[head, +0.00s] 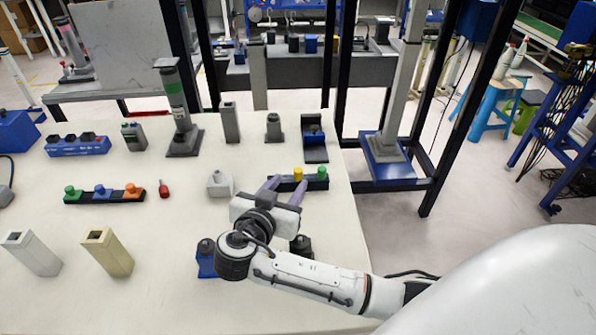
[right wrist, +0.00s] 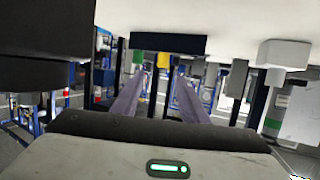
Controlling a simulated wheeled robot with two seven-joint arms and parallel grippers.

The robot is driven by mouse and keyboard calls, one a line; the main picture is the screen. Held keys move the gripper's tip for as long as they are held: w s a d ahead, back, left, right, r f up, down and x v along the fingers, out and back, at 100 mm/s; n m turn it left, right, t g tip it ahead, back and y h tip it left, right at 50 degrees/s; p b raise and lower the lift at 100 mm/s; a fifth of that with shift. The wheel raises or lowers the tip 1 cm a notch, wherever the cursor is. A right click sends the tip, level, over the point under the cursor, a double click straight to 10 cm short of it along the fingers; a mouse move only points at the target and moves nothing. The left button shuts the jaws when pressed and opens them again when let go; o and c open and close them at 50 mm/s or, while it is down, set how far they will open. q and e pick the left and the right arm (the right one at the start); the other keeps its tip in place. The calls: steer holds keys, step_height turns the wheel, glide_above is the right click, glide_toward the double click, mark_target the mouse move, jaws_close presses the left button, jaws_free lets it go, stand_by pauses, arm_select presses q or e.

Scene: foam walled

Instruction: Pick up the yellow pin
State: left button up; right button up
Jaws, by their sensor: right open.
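The yellow pin (head: 298,173) stands upright in a black rack (head: 315,185) on the table, to the left of a green pin (head: 322,173). My right gripper (head: 286,186) is open and low over the table at the near side of the rack. In the head view its right fingertip shows just below the yellow pin. In the right wrist view, which looks upside down, the yellow pin (right wrist: 163,60) appears in the gap between the fingers (right wrist: 160,82), apart from both. The green pin (right wrist: 139,57) appears near the left finger there. My left gripper is out of view.
A second rack (head: 104,195) holds green, blue and orange pins at the left. A red piece (head: 163,188) lies beside it. A grey block (head: 220,184) stands left of my gripper. The table's right edge is close.

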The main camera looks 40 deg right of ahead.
mark_target(297, 171)
steer(key=x, duration=0.5)
steer(key=shift+r+p, duration=0.1)
steer(key=shift+p, duration=0.2)
steer(key=x, duration=0.4)
steer(key=shift+w+f+p, duration=0.3)
steer(key=shift+f+p, duration=0.05)
steer(key=shift+p, duration=0.05)
jaws_close()
